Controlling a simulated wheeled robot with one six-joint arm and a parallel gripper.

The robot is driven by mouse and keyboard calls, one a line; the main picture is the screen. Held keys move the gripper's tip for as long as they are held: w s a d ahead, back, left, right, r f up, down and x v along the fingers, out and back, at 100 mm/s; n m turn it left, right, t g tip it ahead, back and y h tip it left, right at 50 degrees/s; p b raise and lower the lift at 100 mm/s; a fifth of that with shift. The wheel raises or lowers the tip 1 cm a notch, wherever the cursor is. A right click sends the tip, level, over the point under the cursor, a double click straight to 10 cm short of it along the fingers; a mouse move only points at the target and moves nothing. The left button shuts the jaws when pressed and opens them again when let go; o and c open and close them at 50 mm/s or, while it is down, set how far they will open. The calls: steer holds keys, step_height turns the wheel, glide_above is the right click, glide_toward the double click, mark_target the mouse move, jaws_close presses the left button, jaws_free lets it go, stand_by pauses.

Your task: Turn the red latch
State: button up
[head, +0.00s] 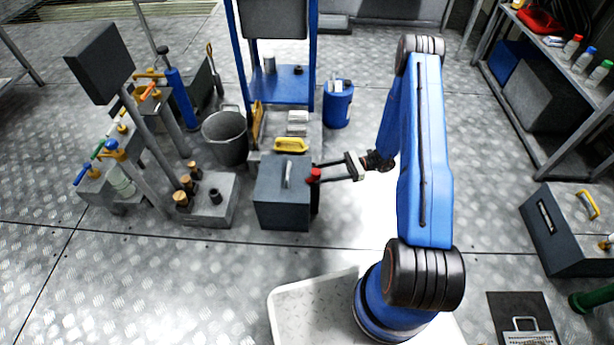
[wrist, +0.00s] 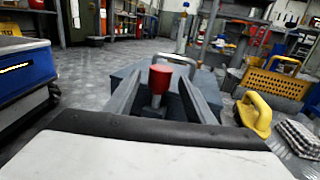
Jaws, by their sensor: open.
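The red latch (head: 314,175) sits on the right side of a dark grey box (head: 283,199) on the floor in the head view. In the wrist view the red latch (wrist: 160,77) stands on a short metal stem. My gripper (head: 334,172) reaches the box from the right, level with the latch. In the wrist view my gripper (wrist: 156,92) is open, with one finger on each side of the latch. I cannot tell whether either finger touches it.
A metal handle (wrist: 178,62) rises from the box top. A yellow handle (head: 292,145) lies behind the box, near a bucket (head: 226,137) and a blue drum (head: 338,104). A block with several knobs (head: 208,201) stands left. The floor in front of the box is clear.

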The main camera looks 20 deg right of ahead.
mark_target(306, 179)
steer(key=a, duration=0.8)
steer(key=shift+c, duration=0.3)
steer(key=c, duration=1)
